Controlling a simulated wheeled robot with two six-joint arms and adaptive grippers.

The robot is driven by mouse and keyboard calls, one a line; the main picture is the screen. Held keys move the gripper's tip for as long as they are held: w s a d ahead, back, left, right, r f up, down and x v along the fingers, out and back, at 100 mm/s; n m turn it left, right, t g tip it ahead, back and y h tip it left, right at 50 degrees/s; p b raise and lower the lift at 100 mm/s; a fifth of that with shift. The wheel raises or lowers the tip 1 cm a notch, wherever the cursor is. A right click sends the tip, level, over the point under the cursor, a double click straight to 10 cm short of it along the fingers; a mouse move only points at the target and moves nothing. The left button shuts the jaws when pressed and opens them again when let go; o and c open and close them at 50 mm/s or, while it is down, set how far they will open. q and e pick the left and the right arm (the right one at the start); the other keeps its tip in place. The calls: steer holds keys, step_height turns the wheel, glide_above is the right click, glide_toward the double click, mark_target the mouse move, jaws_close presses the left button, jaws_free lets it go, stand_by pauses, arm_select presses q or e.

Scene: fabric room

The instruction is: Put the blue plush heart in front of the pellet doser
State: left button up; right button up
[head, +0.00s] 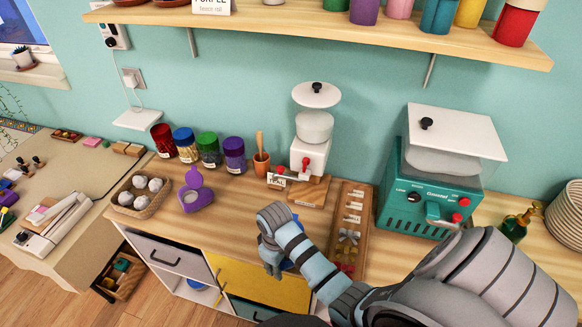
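A white machine (312,157) with a clear hopper and a round lid stands at the back of the wooden counter, on a wooden base with a small card at its left; it looks like the pellet doser. My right arm reaches in from the lower right, and its gripper (269,262) is over the counter's front edge, in front of and left of that machine. Small bright blue patches (289,265) show beside the gripper and may be the blue plush heart, mostly hidden by my arm. The fingers' opening is unclear. My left gripper is out of view.
A teal machine (428,190) stands at right, beside a wooden tray (353,205) of small items. Several lidded jars (208,150), a purple holder (196,190) and a basket (140,207) of white balls are at left. Bare counter lies between the holder and my arm.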

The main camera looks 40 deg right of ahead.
steer(key=w+d, duration=0.2)
steer(key=d, duration=0.1)
steer(key=w+d+b, duration=0.1)
steer(key=w+d, duration=0.1)
steer(key=w+d+f, duration=0.1)
steer(key=d, duration=0.2)
steer(key=shift+w+d+b, duration=0.3)
steer(key=shift+w, duration=0.1)
steer(key=shift+w+f, duration=0.1)
steer(key=shift+f, duration=0.25)
steer(key=o, duration=0.9)
steer(key=shift+c, duration=0.2)
step_height(320, 180, up, 12)
steer(key=shift+r+p, duration=0.1)
steer(key=shift+p, duration=1.1)
